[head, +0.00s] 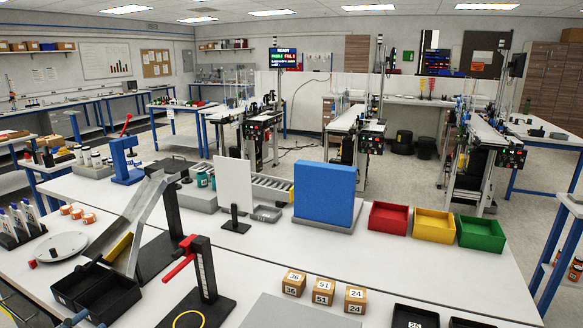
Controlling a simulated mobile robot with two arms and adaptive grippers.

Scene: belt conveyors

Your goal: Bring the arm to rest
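Neither of my grippers shows in the head view, and no arm of mine can be made out for certain. The white worktable (440,268) fills the foreground. Three small boxes with number labels stand near its front: one reads 36 (293,284), one 51 (323,289), one 24 (355,298). A black stand with a red lever (203,270) is left of them. A blue upright block (325,193) stands on a grey base behind them.
Red (388,218), yellow (434,226) and green (480,234) bins line the table's right back. A sloped metal chute (143,220) and black trays (95,288) crowd the left. Dark trays (415,315) sit at front right. Belt conveyors (487,131) stand beyond, with open floor between.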

